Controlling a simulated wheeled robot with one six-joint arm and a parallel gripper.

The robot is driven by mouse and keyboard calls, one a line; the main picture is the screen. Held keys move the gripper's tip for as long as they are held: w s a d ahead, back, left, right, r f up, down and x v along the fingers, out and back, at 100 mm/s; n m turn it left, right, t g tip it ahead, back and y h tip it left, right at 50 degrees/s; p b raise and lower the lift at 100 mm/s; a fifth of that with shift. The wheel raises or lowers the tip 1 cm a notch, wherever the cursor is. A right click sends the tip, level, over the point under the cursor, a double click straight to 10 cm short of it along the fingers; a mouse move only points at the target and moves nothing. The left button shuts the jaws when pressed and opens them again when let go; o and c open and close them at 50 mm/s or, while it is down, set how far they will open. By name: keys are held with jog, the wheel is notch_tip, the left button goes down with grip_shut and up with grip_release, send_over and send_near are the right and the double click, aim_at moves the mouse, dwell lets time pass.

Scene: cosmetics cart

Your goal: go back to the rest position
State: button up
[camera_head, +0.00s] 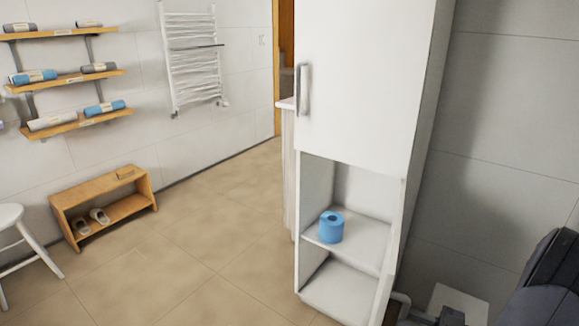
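My gripper cannot be made out in the head view. Dark parts of my own arm show at the lower right edge, cut off by the frame. A tall white cabinet (355,85) stands right of centre. Its upper door is shut and its lower part is open, with the lower door (384,296) seen nearly edge-on at the right. A blue toilet roll (331,227) stands upright on the cabinet's inner shelf (362,249), with nothing touching it from my side.
A wooden bench (141,178) with slippers (99,216) stands at the left wall, beside a white stool (12,218). Wall shelves (75,79) hold rolled towels. A towel rail (194,57) hangs beyond. A white object (458,302) stands low near my arm. The middle floor (200,255) is clear.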

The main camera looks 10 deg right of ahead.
jog(key=shift+x, duration=1.55)
jog(key=shift+s, duration=0.1)
jog(key=shift+s+d, duration=0.25)
jog(key=shift+d, duration=0.15)
jog(key=p+v, duration=0.1)
jog(key=v, duration=0.9)
jog(key=shift+x, duration=2.35)
jog(key=shift+b+x, duration=0.65)
jog(key=shift+x, duration=2.55)
jog(key=shift+s, duration=0.15)
